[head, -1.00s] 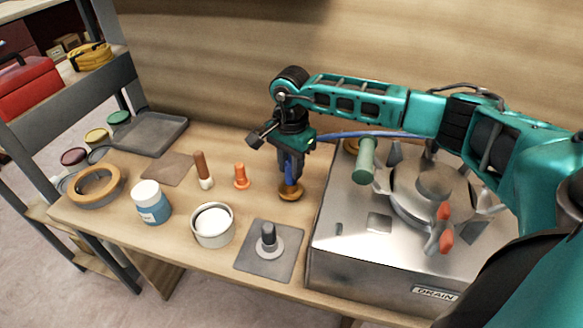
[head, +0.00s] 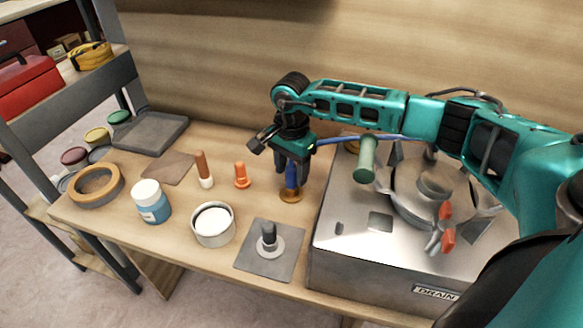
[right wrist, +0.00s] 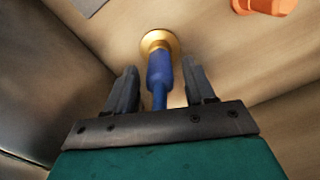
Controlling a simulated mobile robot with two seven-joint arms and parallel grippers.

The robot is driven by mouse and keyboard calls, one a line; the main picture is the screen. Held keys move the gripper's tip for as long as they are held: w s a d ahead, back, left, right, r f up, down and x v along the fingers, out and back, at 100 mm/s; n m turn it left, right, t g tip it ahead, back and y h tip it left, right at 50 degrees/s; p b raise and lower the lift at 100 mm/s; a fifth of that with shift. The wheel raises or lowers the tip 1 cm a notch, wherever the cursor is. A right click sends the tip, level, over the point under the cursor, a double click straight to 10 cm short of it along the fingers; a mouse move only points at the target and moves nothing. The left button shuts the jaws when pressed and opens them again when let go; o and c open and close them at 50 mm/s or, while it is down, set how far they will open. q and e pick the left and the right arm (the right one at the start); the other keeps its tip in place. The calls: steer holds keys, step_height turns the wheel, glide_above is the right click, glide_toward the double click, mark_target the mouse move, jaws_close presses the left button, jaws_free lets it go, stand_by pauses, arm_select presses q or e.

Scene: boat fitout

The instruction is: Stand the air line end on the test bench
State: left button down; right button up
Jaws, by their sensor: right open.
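The air line end (head: 291,190) is a blue sleeve with a brass foot, standing upright on the wooden test bench (head: 215,262), just left of the metal unit. The blue hose runs from it to the right behind my arm. My right gripper (head: 290,172) is above and around its blue part, pointing down. In the right wrist view the blue air line end (right wrist: 160,72) stands between the two spread fingers of the gripper (right wrist: 162,85), with a gap on each side. Its brass foot rests on the wood. My left gripper is not in view.
A metal unit labelled DRAIN (head: 370,250) stands close on the right. An orange fitting (head: 241,175), a brown-handled tool (head: 204,168), a white cup (head: 213,225), a blue jar (head: 151,202) and a grey plate with a peg (head: 268,250) stand nearby.

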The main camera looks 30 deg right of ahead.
step_height(320, 180, up, 12)
steer(key=shift+r+p, duration=0.15)
steer(key=shift+p, duration=0.3)
stand_by(0.4)
